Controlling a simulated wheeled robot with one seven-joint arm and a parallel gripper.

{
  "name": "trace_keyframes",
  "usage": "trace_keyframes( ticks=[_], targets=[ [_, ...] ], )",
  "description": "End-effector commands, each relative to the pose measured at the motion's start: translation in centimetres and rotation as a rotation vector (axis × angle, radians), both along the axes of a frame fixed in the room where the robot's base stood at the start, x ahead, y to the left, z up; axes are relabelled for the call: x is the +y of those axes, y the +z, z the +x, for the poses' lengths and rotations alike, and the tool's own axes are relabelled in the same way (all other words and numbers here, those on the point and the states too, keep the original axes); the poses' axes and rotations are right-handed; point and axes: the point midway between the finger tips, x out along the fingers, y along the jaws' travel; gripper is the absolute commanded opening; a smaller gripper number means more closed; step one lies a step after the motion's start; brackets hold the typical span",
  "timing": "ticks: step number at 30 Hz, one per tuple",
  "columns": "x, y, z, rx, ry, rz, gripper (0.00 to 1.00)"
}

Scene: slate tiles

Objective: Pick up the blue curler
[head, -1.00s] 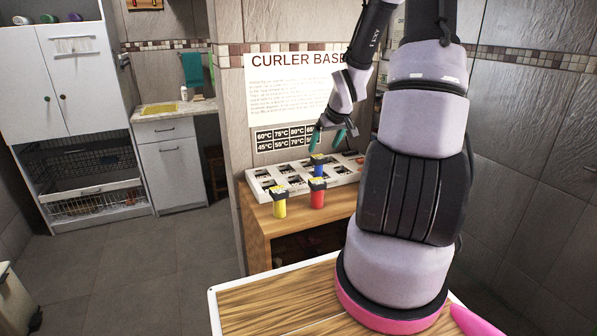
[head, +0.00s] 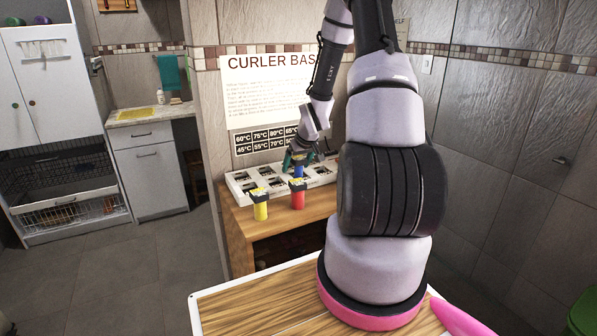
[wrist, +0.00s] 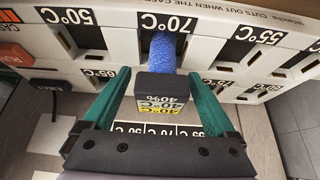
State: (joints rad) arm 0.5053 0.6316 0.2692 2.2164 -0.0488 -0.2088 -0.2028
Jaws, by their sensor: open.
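My gripper (head: 300,158) is at the blue curler. In the wrist view its green fingers (wrist: 160,76) are spread, one on each side of the cap, with visible gaps. In the head view the fingers partly hide the curler's top.
A tiled wall with a sign (head: 268,95) rises behind the base. Open floor (head: 120,270) lies to the left.

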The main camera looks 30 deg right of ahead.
Motion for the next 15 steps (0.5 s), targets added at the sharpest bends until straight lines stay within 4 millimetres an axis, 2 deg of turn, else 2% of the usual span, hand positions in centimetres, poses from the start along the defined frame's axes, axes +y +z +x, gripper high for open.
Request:
trace_keyframes(
  ticks=[4, 5, 9, 11, 12, 15],
  targets=[
    [0.01, 0.05, 0.01, -0.001, 0.000, 0.000, 0.91],
    [0.01, 0.05, 0.01, -0.001, 0.000, 0.000, 0.84],
    [0.01, 0.06, 0.00, -0.001, 0.000, 0.000, 0.30],
    [0.01, 0.06, 0.01, -0.001, 0.001, 0.000, 0.07],
    [0.01, 0.07, 0.00, -0.001, 0.001, 0.000, 0.00],
    [0.01, 0.09, 0.02, -0.001, 0.001, 0.000, 0.00]
  ],
)
